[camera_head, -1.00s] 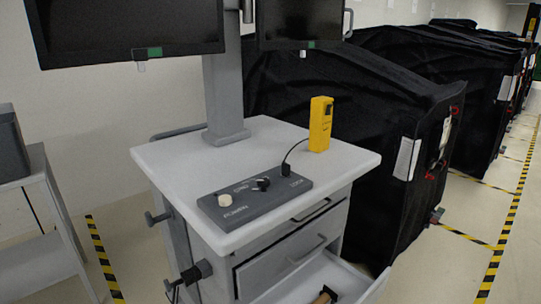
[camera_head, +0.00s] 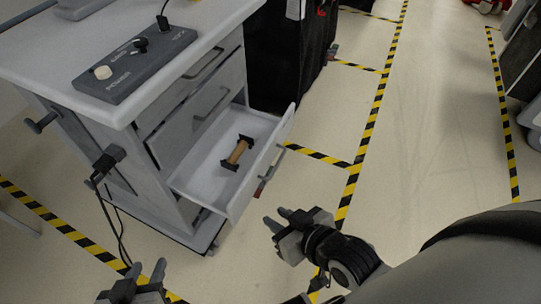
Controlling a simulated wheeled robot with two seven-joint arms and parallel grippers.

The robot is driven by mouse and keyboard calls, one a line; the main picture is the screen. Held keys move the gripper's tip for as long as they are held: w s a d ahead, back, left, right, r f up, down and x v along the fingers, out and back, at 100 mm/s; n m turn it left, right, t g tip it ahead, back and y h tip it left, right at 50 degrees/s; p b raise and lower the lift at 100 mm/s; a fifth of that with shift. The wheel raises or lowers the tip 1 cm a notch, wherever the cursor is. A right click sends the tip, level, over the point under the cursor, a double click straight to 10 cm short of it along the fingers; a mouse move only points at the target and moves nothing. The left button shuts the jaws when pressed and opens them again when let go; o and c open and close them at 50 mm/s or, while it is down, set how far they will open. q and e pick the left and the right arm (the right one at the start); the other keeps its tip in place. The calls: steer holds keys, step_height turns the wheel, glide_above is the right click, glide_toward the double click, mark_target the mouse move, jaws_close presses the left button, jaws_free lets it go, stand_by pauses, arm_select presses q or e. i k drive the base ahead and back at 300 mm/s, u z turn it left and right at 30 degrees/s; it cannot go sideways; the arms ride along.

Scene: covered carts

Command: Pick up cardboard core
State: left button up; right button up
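A brown cardboard core (camera_head: 237,152) with black end pieces lies in the open bottom drawer (camera_head: 205,178) of the grey cart. My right gripper (camera_head: 278,217) is to the right of and below the drawer in the picture, apart from it. Its two fingers look spread and nothing is between them. My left gripper (camera_head: 146,269) is at the bottom left edge, partly cut off. Its fingertips are apart and empty. Neither gripper touches the core.
The cart top (camera_head: 50,60) carries a dark control box (camera_head: 135,62) with knobs. Closed drawers sit above the open one. A black covered cart (camera_head: 285,60) stands behind.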

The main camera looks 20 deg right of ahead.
mark_target(242, 145)
steer(key=u, duration=4.05)
steer(key=k, duration=1.85)
steer(key=z, duration=0.75)
